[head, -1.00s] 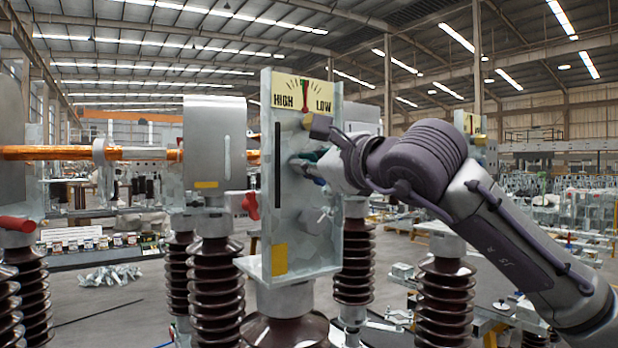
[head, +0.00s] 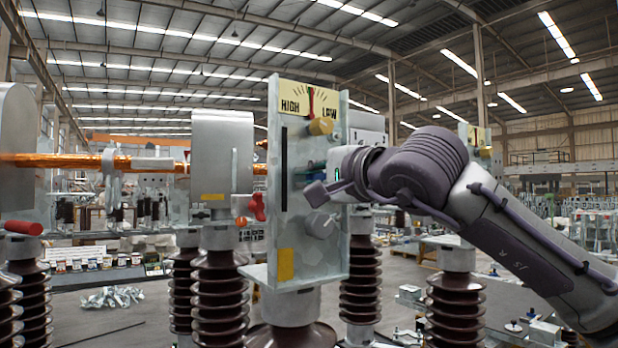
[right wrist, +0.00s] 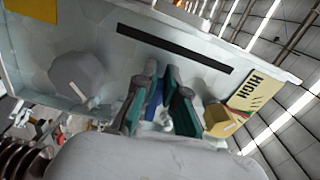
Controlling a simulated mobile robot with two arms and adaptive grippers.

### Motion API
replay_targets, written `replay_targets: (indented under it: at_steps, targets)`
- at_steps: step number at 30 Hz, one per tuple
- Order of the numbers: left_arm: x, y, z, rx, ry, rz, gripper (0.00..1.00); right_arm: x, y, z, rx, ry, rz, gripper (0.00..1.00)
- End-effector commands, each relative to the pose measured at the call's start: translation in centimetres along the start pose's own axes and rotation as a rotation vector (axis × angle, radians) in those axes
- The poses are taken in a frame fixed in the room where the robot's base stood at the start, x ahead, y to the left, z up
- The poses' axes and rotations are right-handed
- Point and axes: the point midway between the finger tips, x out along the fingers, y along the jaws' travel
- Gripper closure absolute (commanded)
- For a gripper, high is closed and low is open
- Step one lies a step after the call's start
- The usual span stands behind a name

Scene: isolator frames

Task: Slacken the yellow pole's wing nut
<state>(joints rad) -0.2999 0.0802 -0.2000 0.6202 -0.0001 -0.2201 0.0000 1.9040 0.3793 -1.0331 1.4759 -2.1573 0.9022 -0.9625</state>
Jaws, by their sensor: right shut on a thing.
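The upright grey panel (head: 290,225) carries a yellow plate (head: 285,264) low on its face. A red wing-shaped piece (head: 257,207) shows beside its left edge. My right gripper (head: 313,172) is at the middle of the panel, shut on a small blue part (right wrist: 155,103) between its teal-padded fingers in the right wrist view. I cannot tell the blue part's full shape, as the fingers cover much of it. A yellow knob (head: 320,126) sits above it and a grey knob (head: 320,224) below. My left gripper is not in view.
A HIGH/LOW gauge (head: 308,98) with a red needle tops the panel. Brown ribbed insulators (head: 220,300) stand around it. A copper bar (head: 60,160) runs in from the left. Small metal parts (head: 112,297) lie behind at the left.

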Motion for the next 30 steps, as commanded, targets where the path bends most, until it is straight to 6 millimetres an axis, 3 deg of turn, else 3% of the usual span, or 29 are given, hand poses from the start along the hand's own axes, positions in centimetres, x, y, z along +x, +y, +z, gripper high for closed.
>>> replay_targets:
  at_steps: [30]
  targets:
    - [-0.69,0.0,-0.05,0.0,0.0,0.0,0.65,-0.07,1.17,-0.99,-0.908,0.007,-0.001,1.0]
